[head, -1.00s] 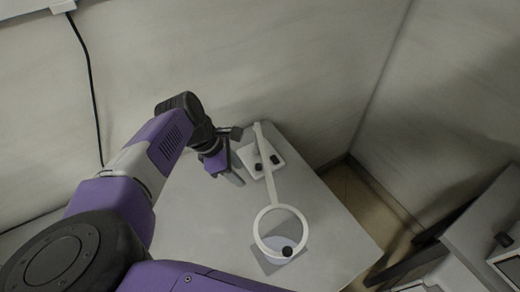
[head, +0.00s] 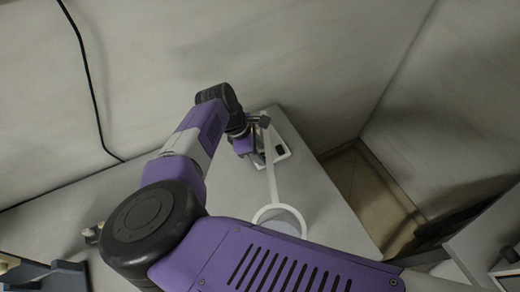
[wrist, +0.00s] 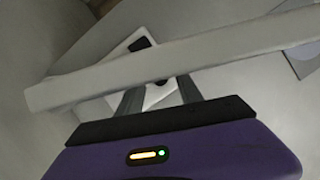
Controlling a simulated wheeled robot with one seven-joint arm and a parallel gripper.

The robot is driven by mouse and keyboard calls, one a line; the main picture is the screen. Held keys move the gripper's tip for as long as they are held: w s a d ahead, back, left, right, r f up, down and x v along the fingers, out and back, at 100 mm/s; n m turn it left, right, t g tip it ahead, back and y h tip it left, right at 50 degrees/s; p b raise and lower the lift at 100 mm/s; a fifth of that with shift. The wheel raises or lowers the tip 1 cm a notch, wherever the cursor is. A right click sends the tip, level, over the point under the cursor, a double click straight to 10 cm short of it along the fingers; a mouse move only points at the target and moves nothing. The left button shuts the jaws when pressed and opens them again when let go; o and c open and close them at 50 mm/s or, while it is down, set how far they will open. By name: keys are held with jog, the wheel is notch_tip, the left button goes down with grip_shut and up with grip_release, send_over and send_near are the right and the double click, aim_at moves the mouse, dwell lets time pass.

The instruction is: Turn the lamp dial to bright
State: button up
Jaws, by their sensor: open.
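The lamp has a long white arm (head: 271,180) ending in a white ring (head: 258,215), partly hidden by my arm. Its white base plate (head: 287,144) lies on the table with a black knob (head: 281,152) on it. In the wrist view the lamp arm (wrist: 200,57) crosses over my fingers, with the plate (wrist: 93,61) and a black knob (wrist: 140,43) beyond it. My gripper (wrist: 160,90) is open and points down at the plate. A small dark piece, perhaps a second knob, shows between the fingers below the lamp arm. No dial marking is readable.
The grey table (head: 325,205) is clear right of the lamp and ends at an edge above the floor. Walls stand behind and to the right. Dark and tan objects (head: 45,273) sit at the lower left. Another grey surface (head: 490,240) is at the lower right.

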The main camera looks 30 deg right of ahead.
jog(key=shift+f, duration=0.25)
grip_shut()
jog(key=shift+s+r+n+t+p, duration=0.2)
jog(key=shift+n+t+p, duration=0.2)
jog(key=shift+n+p, duration=0.5)
jog(key=shift+f+n, duration=0.15)
jog(key=shift+n, duration=0.55)
grip_release()
